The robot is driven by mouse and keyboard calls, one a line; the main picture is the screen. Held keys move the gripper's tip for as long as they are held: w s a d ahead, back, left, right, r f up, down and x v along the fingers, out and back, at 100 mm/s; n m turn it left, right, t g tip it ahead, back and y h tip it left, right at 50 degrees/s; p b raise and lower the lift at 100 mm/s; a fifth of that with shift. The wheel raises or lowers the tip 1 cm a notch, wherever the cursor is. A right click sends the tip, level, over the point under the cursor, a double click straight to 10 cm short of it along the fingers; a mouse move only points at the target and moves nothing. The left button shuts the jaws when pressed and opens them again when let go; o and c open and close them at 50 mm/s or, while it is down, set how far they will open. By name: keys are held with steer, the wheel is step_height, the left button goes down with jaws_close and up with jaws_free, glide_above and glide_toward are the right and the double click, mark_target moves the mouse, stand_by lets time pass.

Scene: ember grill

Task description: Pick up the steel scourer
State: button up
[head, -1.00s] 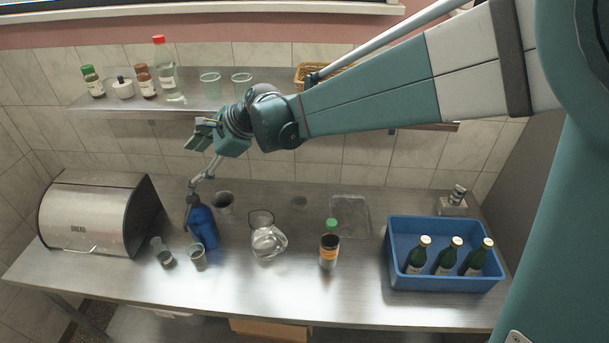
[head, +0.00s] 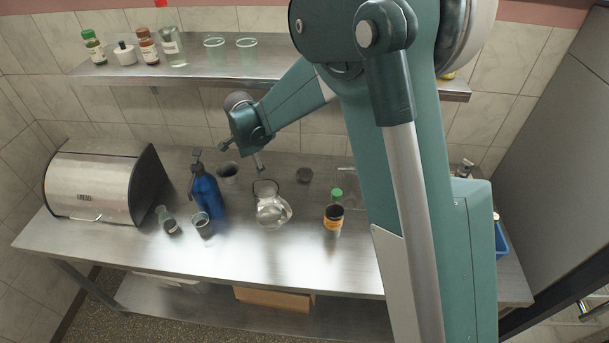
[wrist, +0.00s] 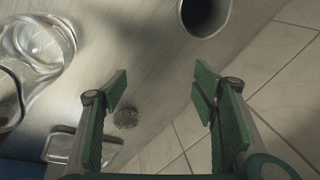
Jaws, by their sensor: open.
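The steel scourer (head: 304,174) is a small dark grey round lump at the back of the steel counter, near the tiled wall. In the wrist view it shows as a small textured grey lump (wrist: 126,118) just inside the left finger.
An orange-labelled bottle (head: 334,215) stands to the right. A clear dish (wrist: 62,147) lies beside the scourer. The shelf (head: 190,77) hangs above.

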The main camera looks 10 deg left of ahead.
mark_target(304, 172)
steer(key=w+d+f+m, duration=0.1)
steer(key=d+m, duration=0.1)
steer(key=d, duration=0.3)
steer(key=w+d+f+m+g+h, duration=0.1)
steer(key=w+d+f+m, duration=0.1)
steer(key=d, duration=0.4)
steer(key=w+d+f+m, duration=0.1)
steer(key=w+d+m, duration=0.1)
steer(key=d, duration=0.4)
steer(key=shift+w+f+m+h, duration=0.2)
steer(key=shift+f+m+h, duration=0.1)
steer(key=shift+f, duration=0.1)
steer(key=shift+f, duration=0.15)
steer(key=shift+x, duration=2.4)
steer(key=shift+s, duration=0.1)
steer(key=shift+c, duration=0.5)
steer(key=c, duration=0.7)
